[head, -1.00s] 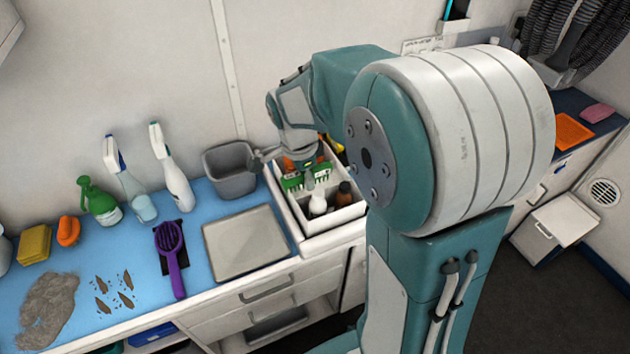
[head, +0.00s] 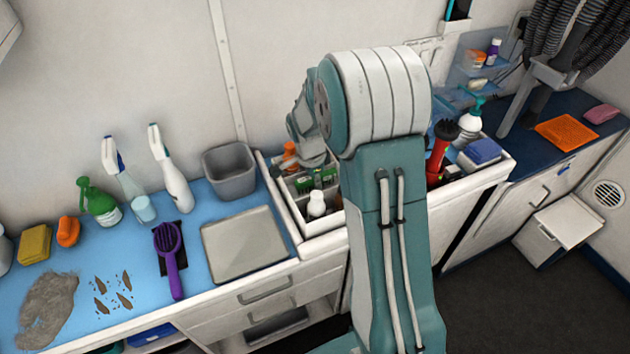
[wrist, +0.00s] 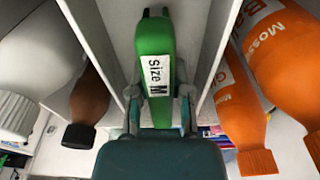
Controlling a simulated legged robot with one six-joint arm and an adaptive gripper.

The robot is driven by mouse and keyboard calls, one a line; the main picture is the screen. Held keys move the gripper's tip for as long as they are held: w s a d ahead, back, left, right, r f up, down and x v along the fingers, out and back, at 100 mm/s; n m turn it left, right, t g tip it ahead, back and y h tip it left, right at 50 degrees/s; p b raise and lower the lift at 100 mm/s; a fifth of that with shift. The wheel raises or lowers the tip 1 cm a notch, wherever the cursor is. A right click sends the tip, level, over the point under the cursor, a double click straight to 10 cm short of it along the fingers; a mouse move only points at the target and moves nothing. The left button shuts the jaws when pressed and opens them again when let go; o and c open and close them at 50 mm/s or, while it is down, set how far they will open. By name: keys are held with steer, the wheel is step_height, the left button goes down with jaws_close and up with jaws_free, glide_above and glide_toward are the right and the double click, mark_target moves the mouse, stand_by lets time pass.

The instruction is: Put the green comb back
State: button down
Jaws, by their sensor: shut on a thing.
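The green comb (wrist: 154,45), with a white "Size M" label, is between the two fingers of my gripper (wrist: 160,100) in the wrist view. My gripper is shut on it. The comb lies between two white divider walls of the caddy, in line with the narrow slot; how deep it sits I cannot tell. In the head view, green parts of the comb (head: 305,184) show in the white divided caddy (head: 322,222), below my wrist. My arm hides the fingers and part of the caddy there.
In the wrist view, a brown bottle (wrist: 86,108) and a white bottle (wrist: 30,70) are left of the slot, orange bottles (wrist: 240,115) right. A grey bin (head: 230,172) and flat tray (head: 245,245) stand left of the caddy. A red-and-black bottle (head: 437,155) stands right of my arm.

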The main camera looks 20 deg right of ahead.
steer(key=c, duration=0.8)
jaws_free()
steer(key=shift+f, duration=0.1)
steer(key=shift+o, duration=1.2)
steer(key=shift+a, duration=0.25)
